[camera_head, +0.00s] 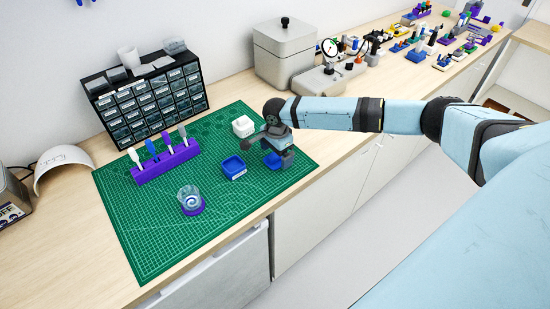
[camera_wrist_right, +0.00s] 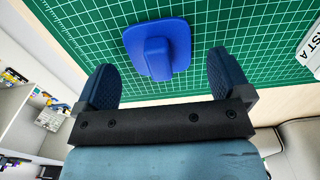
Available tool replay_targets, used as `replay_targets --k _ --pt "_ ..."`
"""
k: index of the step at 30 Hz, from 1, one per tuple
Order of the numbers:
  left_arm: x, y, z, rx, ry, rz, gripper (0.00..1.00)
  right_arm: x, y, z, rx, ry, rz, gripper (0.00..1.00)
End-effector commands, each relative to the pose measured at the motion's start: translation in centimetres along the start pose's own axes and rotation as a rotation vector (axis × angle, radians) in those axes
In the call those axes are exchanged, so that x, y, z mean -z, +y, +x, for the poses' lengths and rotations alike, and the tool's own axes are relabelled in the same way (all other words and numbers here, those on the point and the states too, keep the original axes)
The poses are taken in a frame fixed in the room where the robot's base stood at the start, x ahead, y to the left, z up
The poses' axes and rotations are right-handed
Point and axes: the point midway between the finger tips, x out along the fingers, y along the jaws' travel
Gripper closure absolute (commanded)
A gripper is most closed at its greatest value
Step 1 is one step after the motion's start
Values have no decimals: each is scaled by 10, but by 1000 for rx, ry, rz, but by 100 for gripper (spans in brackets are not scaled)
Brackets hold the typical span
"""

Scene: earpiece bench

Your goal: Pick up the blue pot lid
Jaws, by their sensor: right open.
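The blue pot lid (camera_wrist_right: 158,45) lies on the green cutting mat (camera_wrist_right: 82,22), with its raised handle (camera_wrist_right: 154,62) pointing up at the camera. In the head view the lid (camera_head: 272,161) is partly hidden under my right gripper (camera_head: 279,158). In the wrist view my right gripper (camera_wrist_right: 163,66) is open, one finger on either side of the lid and apart from it. The handle lies between the fingers and nothing is held. An open blue pot (camera_head: 234,168) with a white label stands to the left of the lid. My left gripper is out of view.
A white pot (camera_head: 243,126) stands behind the blue one. A glass (camera_head: 189,196) on a purple coaster (camera_head: 199,211) and a purple tool rack (camera_head: 166,164) stand further left. The mat's front right part is clear, near the bench edge.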

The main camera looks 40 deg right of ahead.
Motion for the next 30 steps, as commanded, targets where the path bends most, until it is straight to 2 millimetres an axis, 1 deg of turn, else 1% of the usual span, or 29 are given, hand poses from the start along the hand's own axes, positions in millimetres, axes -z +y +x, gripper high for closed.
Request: replay_targets --k 3,10,11,12,14,15,17,26,30 --pt "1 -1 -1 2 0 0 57 0 0 9 0 0 -1 4" --pt "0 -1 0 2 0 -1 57 0 0 10 1 0 -1 4" --pt "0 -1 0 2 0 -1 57 0 0 10 1 0 -1 11" --pt "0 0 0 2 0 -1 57 0 0 10 0 0 -1 20" --pt "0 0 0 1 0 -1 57 0 0 10 0 0 -1 34" --pt "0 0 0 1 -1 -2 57 0 0 10 0 0 -1 43" --pt "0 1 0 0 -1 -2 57 0 0 10 0 0 -1 57" --pt "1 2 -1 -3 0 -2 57 0 0 9 1 0 -1 58" --pt "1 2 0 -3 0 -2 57 0 0 2 1 -1 -2 58"
